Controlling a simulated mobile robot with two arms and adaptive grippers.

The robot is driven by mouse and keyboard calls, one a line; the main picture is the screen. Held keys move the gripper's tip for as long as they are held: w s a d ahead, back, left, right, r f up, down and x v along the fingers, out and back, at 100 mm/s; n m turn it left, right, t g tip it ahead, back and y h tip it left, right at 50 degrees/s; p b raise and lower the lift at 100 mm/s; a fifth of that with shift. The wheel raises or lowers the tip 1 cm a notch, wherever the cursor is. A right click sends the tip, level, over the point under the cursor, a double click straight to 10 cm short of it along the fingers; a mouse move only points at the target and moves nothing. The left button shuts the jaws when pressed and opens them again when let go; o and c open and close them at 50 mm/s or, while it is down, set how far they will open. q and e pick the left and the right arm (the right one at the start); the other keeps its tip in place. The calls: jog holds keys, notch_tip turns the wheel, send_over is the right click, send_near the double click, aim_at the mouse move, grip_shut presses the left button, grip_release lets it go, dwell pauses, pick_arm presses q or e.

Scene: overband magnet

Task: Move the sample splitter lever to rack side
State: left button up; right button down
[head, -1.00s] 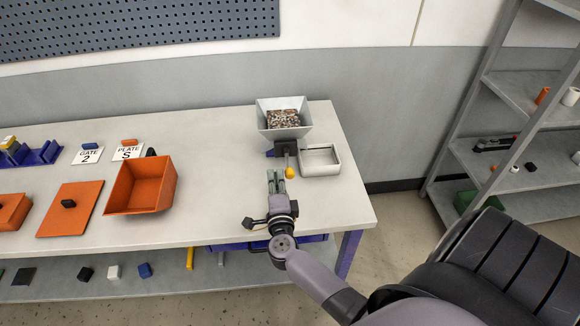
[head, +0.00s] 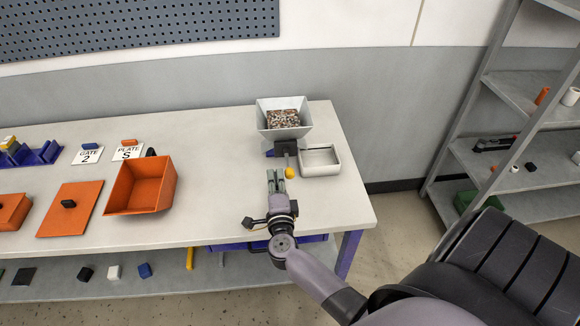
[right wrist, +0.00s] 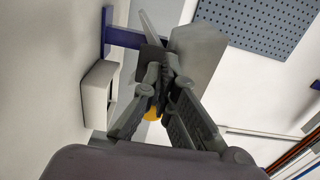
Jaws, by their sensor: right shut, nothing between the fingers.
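The sample splitter stands near the right end of the bench, with a pale hopper (head: 284,118) full of mixed grains on top and a dark block (head: 286,146) below it. Its lever ends in a yellow knob (head: 289,172) that points toward the front of the bench. My right gripper (head: 276,174) is shut and empty, just left of the knob in the head view. In the right wrist view the fingers (right wrist: 162,80) partly hide the yellow knob (right wrist: 152,114). I cannot tell whether they touch it. My left gripper is not in view.
A white tray (head: 320,161) sits right of the splitter. Orange bins (head: 141,186), an orange lid plate (head: 70,208) and label cards lie to the left. A grey shelf rack (head: 516,150) stands at the right, past a floor gap. The bench middle is clear.

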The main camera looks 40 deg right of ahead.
aim_at(289, 177)
jog(key=shift+d, duration=0.1)
dwell(0.3)
jog(key=shift+s+d+p, duration=0.2)
jog(key=shift+s+d, duration=0.2)
jog(key=shift+d, duration=0.5)
jog(key=shift+s+d+p, duration=0.15)
jog(key=shift+s+d, duration=0.2)
jog(key=shift+d, duration=0.5)
jog(key=shift+w+a, duration=0.1)
jog(key=shift+a, duration=0.05)
jog(key=a+p+v, duration=0.1)
jog(key=v, duration=0.6)
jog(key=shift+w, duration=0.2)
dwell(1.4)
